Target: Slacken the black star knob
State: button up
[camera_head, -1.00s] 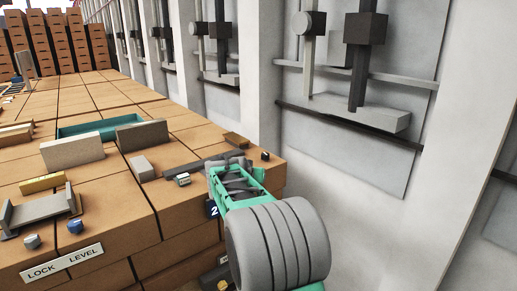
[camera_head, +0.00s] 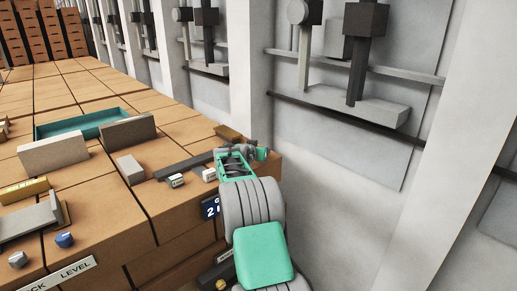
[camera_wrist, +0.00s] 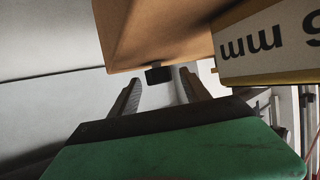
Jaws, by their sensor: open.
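The black star knob (camera_wrist: 158,76) shows in the wrist view as a small dark piece at the edge of an orange-brown block. My gripper (camera_wrist: 157,86) is open, with one finger to each side of the knob in that view. I cannot tell whether the fingertips reach it, and its star shape is not clear. In the head view my gripper (camera_head: 258,151) is at the right end of the brick bench (camera_head: 190,225), near the wall side. My green and grey wrist hides most of that spot, and I cannot make out the knob there.
A white label plate (camera_wrist: 268,45) with dark print is close on the right in the wrist view. A grey bar (camera_head: 185,166) with small white tags lies left of my gripper. A teal tray (camera_head: 80,119) and grey blocks (camera_head: 128,131) stand farther back. The wall (camera_head: 320,140) is right.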

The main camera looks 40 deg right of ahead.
jog(key=shift+c, duration=0.5)
grip_shut()
